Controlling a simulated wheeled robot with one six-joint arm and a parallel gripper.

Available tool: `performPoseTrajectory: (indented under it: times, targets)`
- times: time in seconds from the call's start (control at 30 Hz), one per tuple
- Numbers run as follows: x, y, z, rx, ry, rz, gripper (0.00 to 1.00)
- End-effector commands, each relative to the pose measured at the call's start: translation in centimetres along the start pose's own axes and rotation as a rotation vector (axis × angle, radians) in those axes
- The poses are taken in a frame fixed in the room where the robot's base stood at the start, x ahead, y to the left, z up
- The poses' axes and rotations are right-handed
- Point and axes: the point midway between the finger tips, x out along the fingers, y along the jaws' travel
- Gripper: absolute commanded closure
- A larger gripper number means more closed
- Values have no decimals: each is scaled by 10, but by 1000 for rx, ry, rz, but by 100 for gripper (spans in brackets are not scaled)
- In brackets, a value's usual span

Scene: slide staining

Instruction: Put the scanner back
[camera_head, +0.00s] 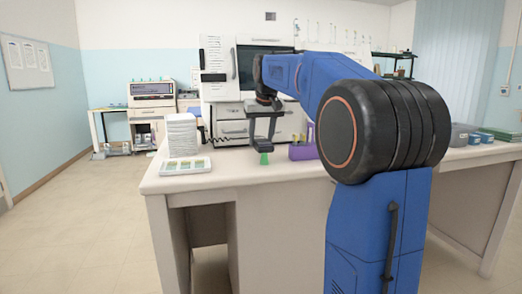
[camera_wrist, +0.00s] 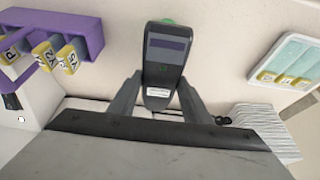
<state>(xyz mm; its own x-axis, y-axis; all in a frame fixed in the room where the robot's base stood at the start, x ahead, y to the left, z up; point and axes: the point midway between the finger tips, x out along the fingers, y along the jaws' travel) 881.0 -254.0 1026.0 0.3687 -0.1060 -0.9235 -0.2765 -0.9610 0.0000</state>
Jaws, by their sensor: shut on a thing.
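The scanner (camera_wrist: 166,62) is a dark grey handheld device with a small screen and a green end. My gripper (camera_wrist: 158,92) is shut on it, with one finger on each side of its body. In the head view, my gripper (camera_head: 264,126) points down over the front of the bench and the scanner (camera_head: 263,145) hangs below it. The scanner's green end is low, close to the bench top; I cannot tell whether it touches. No separate holder for the scanner can be made out.
A purple rack (camera_head: 302,151) with yellow-labelled pieces (camera_wrist: 68,60) stands right of the scanner in the head view. A white tray (camera_head: 167,171) with slides and a white ribbed stack (camera_head: 182,136) are on the left. A large white machine (camera_head: 219,88) stands behind.

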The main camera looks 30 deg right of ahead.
Motion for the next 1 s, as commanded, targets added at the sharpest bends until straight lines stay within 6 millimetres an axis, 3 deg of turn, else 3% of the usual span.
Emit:
performPoseTrajectory:
  times: [0.33, 0.73, 0.77, 0.8, 0.83, 1.0]
  targets:
    - [35, 0, 15, 0, 0, 0, 83]
    - [40, 0, 17, 0, 0, 0, 83]
    - [40, 0, 17, 0, 0, 0, 51]
    - [40, 0, 17, 0, 0, 0, 42]
    - [40, 0, 17, 0, 0, 0, 37]
    - [40, 0, 17, 0, 0, 0, 37]
